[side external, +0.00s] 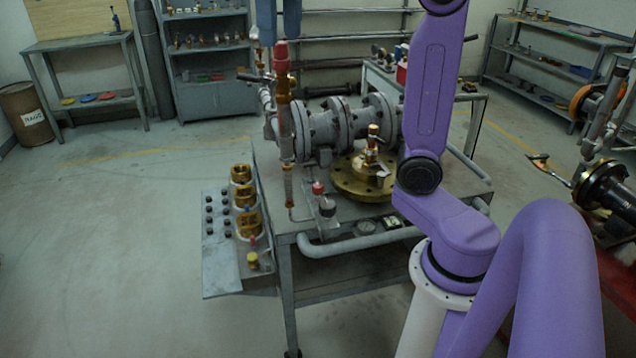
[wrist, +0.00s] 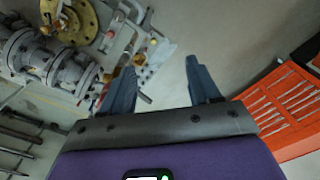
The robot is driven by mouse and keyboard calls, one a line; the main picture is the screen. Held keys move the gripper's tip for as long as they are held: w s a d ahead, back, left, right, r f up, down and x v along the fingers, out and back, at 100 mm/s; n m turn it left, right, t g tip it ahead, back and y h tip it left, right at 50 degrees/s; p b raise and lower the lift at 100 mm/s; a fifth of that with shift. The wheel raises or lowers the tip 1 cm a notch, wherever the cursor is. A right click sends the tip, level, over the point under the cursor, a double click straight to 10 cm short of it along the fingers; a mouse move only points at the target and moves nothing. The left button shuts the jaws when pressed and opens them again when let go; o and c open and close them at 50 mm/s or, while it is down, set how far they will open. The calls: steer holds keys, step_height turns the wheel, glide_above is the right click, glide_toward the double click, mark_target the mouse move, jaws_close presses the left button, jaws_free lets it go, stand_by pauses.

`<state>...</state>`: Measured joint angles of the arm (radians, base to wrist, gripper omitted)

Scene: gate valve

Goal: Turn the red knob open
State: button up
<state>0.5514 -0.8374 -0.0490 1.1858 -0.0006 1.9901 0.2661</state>
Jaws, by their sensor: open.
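A red knob (side external: 281,55) sits at the top of a thin upright brass and grey pipe (side external: 285,130) at the table's left side. A smaller red knob (side external: 318,188) sits low at the front of the table. The frames do not show which one the task means. My gripper (side external: 279,41) shows at the top of the side view as two blue fingers pointing down, just above the upper red knob; contact cannot be told. In the wrist view my gripper (wrist: 158,66) is open, its fingers wide apart with nothing held between them.
A large flanged grey pipe (side external: 340,125) and a brass flange (side external: 360,180) stand on the metal table. A panel with brass rings (side external: 245,200) hangs at its left. An orange slatted thing (wrist: 280,108) shows in the wrist view. Floor at left is clear.

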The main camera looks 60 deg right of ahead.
steer(key=w+d+m, duration=0.6)
steer(key=d, duration=0.5)
steer(key=m, duration=0.5)
glide_above(318, 185)
steer(key=shift+f, duration=2.25)
step_height(318, 185, down, 43)
steer(key=shift+r, duration=0.1)
steer(key=c, duration=1)
